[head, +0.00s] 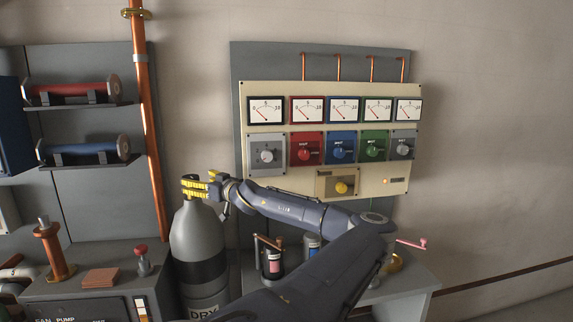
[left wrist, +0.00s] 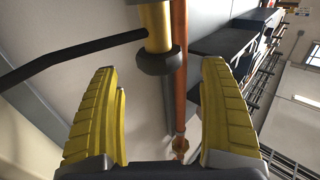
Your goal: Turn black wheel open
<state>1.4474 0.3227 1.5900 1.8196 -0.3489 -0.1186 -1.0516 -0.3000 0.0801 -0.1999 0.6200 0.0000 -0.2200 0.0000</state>
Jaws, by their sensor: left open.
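No black wheel can be made out for certain in either view. A grey gas bottle (head: 198,236) with a black band and a label reading "DRY" stands upright in the head view. My left gripper (head: 192,188), with yellow fingers, is at the bottle's top and hides part of it. In the left wrist view the left gripper (left wrist: 163,115) is open, with nothing between its fingers. Beyond the fingertips is a yellow cylindrical part (left wrist: 155,25) with a black round collar (left wrist: 158,61) and a black bar (left wrist: 75,57) reaching left. My right gripper is not in view.
A copper pipe (head: 148,130) runs upright behind the bottle. A meter panel (head: 325,120) with coloured knobs is on the wall to the right. Below my arm is a bench (head: 415,285) with small jars. A rack with red (head: 75,90) and blue cylinders is at left.

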